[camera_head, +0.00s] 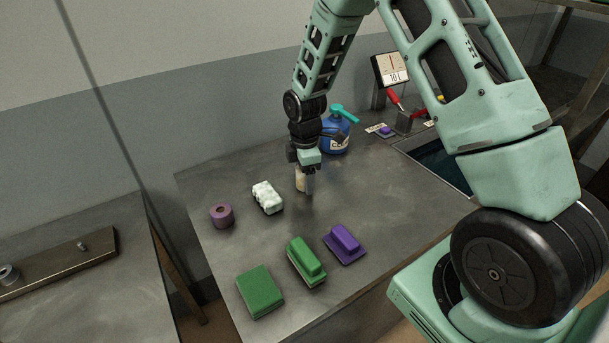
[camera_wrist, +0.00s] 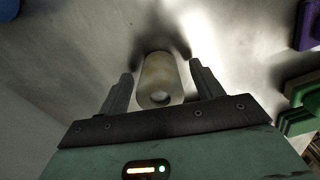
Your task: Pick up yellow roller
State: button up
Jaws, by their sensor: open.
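The yellow roller (camera_wrist: 158,76) shows as a pale yellowish upright cylinder between the fingers in the wrist view. In the head view the roller (camera_head: 300,180) stands on the grey table, partly hidden by my gripper (camera_head: 308,184). In the wrist view my gripper (camera_wrist: 160,85) is open, with one finger on each side of the roller. A small gap seems to show on both sides, so the fingers look apart from it.
A white bumpy block (camera_head: 267,197) and a purple roll (camera_head: 221,215) stand to the left. A blue jug (camera_head: 336,138) is close behind. Green blocks (camera_head: 261,291) (camera_head: 305,262) and a purple block (camera_head: 344,244) lie toward the front. A sunken basin (camera_head: 437,165) is right.

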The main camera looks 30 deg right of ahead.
jog(key=c, duration=1.2)
jog(key=shift+o, duration=0.2)
jog(key=shift+r, duration=0.1)
